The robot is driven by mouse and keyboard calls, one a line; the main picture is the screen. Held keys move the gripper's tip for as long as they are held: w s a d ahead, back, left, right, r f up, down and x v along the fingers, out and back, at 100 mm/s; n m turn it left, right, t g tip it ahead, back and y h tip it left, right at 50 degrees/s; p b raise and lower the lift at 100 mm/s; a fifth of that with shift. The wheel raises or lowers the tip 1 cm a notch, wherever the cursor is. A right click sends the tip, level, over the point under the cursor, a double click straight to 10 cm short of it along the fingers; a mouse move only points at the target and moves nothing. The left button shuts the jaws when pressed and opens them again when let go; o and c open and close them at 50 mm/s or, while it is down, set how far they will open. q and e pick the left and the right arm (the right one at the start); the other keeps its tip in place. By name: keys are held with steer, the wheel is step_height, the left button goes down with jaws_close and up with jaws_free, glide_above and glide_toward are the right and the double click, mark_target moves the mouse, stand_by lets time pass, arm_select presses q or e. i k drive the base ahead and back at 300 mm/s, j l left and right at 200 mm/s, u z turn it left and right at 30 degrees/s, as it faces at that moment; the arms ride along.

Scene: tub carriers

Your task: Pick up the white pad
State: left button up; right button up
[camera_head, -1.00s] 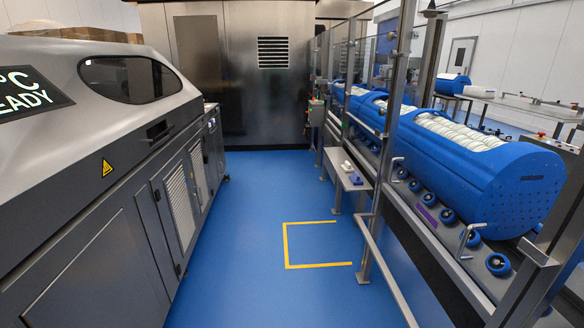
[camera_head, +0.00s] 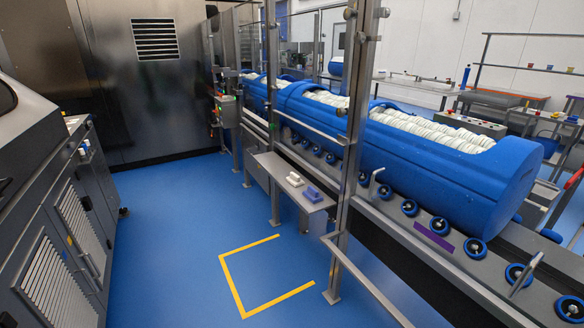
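The white pad (camera_head: 294,179) lies on a narrow grey metal shelf (camera_head: 264,160) beside the conveyor line. A blue pad (camera_head: 313,194) lies on the same shelf, just right of the white one and nearer to me. The two look like small blocks; a small gap seems to lie between them. Neither of my grippers shows in the head view, so their state is hidden.
Blue tubs (camera_head: 440,150) filled with white discs stand on the roller conveyor at right. A metal post (camera_head: 350,140) and rail stand close by the shelf. A grey machine (camera_head: 60,240) is at left. Blue floor with a yellow marking (camera_head: 231,282) is clear before the shelf.

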mark_target(293, 180)
steer(key=z, duration=0.75)
steer(key=i+j+z, duration=0.15)
steer(key=j+z, duration=0.35)
steer(key=i+j+z, duration=0.1)
steer(key=j+z, duration=0.2)
steer(key=z, duration=0.15)
steer(key=j+z, duration=0.95)
steer(key=k+l, duration=0.05)
steer(key=l, duration=0.1)
